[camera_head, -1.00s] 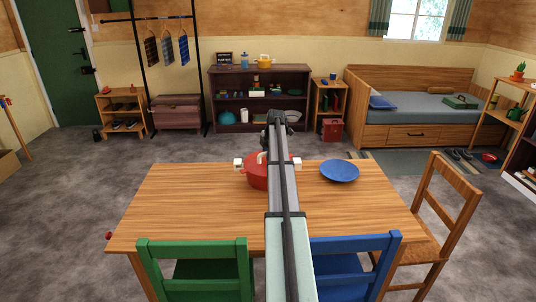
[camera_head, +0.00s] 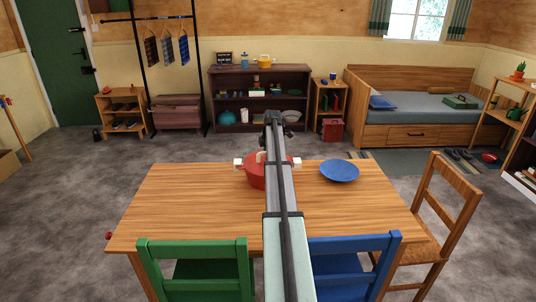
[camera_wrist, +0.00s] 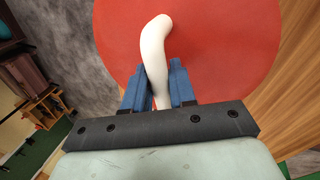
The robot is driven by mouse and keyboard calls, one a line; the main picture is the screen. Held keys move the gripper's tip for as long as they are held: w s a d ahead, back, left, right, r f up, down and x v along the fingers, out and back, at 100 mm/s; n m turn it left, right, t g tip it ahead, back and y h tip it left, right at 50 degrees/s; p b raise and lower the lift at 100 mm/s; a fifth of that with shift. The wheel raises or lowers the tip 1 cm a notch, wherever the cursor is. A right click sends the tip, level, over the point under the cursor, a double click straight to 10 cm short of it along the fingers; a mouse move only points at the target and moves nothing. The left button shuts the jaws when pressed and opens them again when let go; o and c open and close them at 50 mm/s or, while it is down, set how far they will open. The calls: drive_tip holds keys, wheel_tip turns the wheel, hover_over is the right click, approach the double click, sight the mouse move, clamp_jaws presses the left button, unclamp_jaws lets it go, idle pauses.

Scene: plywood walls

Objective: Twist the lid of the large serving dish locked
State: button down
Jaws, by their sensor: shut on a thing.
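The large serving dish (camera_head: 254,178) is red with white side handles and stands on the wooden table. My arm hides its middle and right part in the head view. Its red lid (camera_wrist: 225,50) fills much of the wrist view and carries a curved white handle (camera_wrist: 153,50). My gripper (camera_wrist: 158,85) has blue fingers, one on each side of the white handle, and is shut on it. In the head view my arm hides the gripper. Whether the lid is locked cannot be told.
A blue plate (camera_head: 339,170) lies on the wooden table (camera_head: 190,205), right of the dish. A green chair (camera_head: 195,270) and a blue chair (camera_head: 355,265) stand at the near edge, and a wooden chair (camera_head: 440,215) at the right. The table's left half is clear.

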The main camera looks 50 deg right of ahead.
idle(0.3)
drive_tip(key=shift+m+g+h, duration=0.3)
drive_tip(key=shift+m+h, duration=0.1)
drive_tip(key=shift+m, duration=1)
drive_tip(key=c, duration=0.8)
unclamp_jaws()
drive_tip(key=shift+c, duration=0.2)
drive_tip(key=shift+r, duration=0.1)
drive_tip(key=v, duration=1.3)
drive_tip(key=shift+s+r, duration=0.15)
drive_tip(key=shift+r, duration=0.15)
